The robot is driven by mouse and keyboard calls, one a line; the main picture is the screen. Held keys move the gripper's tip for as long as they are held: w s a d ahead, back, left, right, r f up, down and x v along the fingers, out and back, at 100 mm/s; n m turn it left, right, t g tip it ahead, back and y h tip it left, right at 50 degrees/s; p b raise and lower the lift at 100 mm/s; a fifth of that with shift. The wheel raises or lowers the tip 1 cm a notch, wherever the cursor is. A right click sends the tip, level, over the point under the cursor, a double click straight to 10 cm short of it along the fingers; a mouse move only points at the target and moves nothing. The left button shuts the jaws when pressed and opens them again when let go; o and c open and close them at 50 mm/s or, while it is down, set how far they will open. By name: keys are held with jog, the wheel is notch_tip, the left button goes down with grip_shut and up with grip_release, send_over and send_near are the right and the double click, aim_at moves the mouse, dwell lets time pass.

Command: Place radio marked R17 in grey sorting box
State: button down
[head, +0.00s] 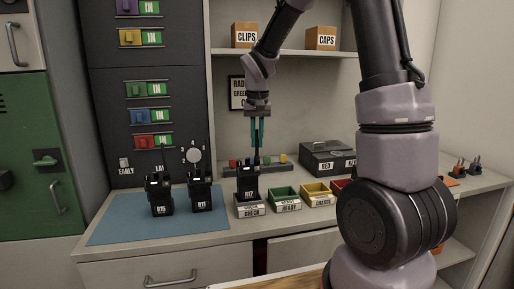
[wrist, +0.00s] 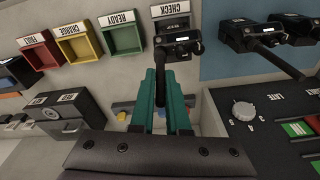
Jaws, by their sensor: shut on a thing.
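The radio marked R17 (head: 248,185) is black and upright, at the grey sorting box labelled CHECK (head: 250,211). Its lower end meets the box's rim in the head view; I cannot tell whether it rests on the bottom. My gripper (head: 256,160) points down with teal fingers shut on the radio's upper part. In the wrist view the radio (wrist: 180,42) is at the fingertips (wrist: 172,62), and the grey box (wrist: 171,9) shows past it, partly hidden.
Two other black radios (head: 159,195) (head: 201,192) stand on the blue mat (head: 115,225) to the left. Green (head: 285,198), yellow (head: 318,194) and red (head: 339,185) boxes stand to the right. A dark case (head: 326,157) and a strip of coloured knobs (head: 262,165) lie behind.

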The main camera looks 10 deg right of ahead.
jog(key=shift+f, duration=1.1)
jog(key=c, duration=0.9)
grip_release()
notch_tip(320, 180, up, 12)
jog(key=s, duration=0.2)
jog(key=s+d+r+t+y, duration=0.1)
jog(key=s+d+r+t, duration=0.1)
jog(key=s, duration=0.8)
jog(key=s+d+r+m+t+y, duration=0.1)
jog(key=s+d+r+t, duration=0.2)
jog(key=s, duration=0.7)
jog(key=shift+s+d+r+t, duration=0.2)
jog(key=shift+d+r+t, duration=0.1)
jog(key=shift+d+t, duration=0.1)
